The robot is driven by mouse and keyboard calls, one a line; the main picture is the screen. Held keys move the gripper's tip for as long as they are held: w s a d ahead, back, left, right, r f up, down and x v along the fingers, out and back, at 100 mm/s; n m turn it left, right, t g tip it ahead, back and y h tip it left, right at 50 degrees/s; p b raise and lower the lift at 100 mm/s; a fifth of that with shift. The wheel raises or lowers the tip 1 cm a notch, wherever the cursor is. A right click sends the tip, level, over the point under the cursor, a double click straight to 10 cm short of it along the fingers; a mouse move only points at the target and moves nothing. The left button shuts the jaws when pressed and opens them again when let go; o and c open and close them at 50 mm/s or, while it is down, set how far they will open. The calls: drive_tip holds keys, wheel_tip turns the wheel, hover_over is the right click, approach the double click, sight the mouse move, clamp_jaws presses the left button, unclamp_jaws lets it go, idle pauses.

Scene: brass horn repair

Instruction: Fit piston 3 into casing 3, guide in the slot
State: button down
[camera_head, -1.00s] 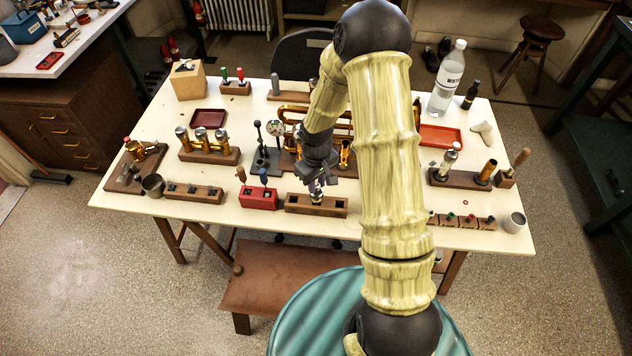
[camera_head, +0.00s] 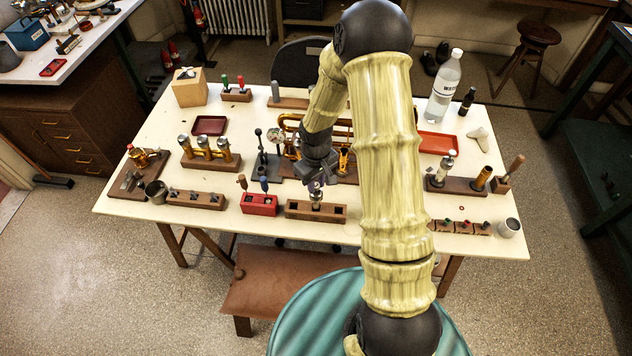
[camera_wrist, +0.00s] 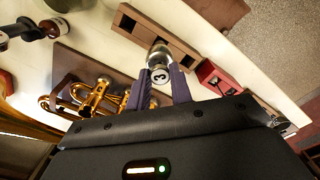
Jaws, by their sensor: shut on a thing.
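My gripper (camera_head: 316,186) is shut on a silver piston (camera_head: 316,198) over the wooden block (camera_head: 337,213) at the table's front. In the wrist view the piston's top (camera_wrist: 160,75), marked 3, sits between the fingers. Its silver body (camera_wrist: 160,53) points down at the block (camera_wrist: 135,28); whether its lower end is still inside a pocket I cannot tell. Three upright brass cylinders (camera_head: 205,146) with silver ends, which look like the valve casings, stand on a wooden base at left. Their numbers and slots are too small to read.
A red block (camera_head: 259,207) with tools stands just left of the wooden block. A wooden rack (camera_head: 196,201) and a metal cup (camera_head: 157,191) are further left. The brass horn (camera_head: 343,158) lies behind my gripper. A clear bottle (camera_head: 443,90) stands at back right.

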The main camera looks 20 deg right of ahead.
drive_tip(key=shift+r+p, duration=2.25)
drive_tip(key=shift+r, duration=0.65)
drive_tip(key=shift+w+f, duration=0.1)
